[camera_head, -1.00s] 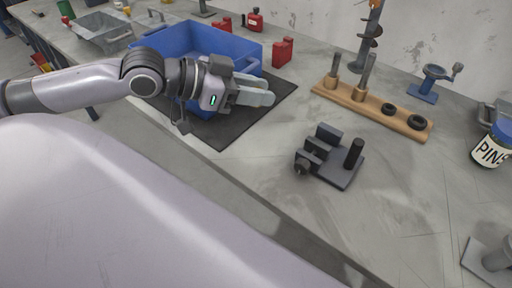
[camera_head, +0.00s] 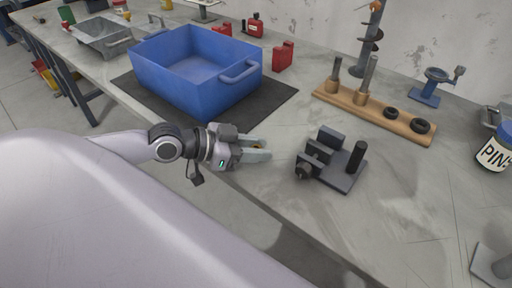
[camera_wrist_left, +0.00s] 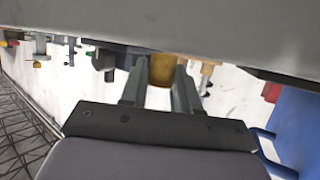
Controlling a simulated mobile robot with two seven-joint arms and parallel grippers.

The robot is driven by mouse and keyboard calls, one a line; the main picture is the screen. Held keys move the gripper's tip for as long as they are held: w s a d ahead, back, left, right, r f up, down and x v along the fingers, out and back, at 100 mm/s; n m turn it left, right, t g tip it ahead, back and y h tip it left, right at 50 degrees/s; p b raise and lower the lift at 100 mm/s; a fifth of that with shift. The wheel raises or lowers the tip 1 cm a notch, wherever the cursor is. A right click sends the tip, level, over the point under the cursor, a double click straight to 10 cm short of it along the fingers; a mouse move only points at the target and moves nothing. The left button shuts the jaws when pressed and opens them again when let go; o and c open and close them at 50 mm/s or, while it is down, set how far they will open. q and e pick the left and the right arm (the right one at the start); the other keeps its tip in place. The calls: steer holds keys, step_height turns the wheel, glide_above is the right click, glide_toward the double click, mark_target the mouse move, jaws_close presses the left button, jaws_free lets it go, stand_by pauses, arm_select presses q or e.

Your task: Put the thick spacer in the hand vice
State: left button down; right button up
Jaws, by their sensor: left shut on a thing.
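My left gripper (camera_head: 262,149) is just left of the hand vice, over the front part of the bench. It is shut on a small brass-coloured piece, the likely thick spacer (camera_head: 257,146), mostly hidden by the fingers in the head view. In the left wrist view the spacer (camera_wrist_left: 163,69) shows as a short yellow-brown block between the two grey fingers. The dark grey hand vice (camera_head: 317,152) stands on the bench, with jaw blocks at its left and an upright black post at its right. The gripper and the vice are apart. My right gripper is not in view.
A blue box (camera_head: 200,82) stands on a black mat (camera_head: 277,92) behind the gripper. A wooden rack (camera_head: 375,112) with upright tools and black rings is at the back. A jar labelled PINS (camera_head: 494,152) is at the right.

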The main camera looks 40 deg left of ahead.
arm_select(q)
steer(key=shift+f, duration=0.25)
steer(key=c, duration=0.8)
jaws_free()
steer(key=shift+b, duration=0.3)
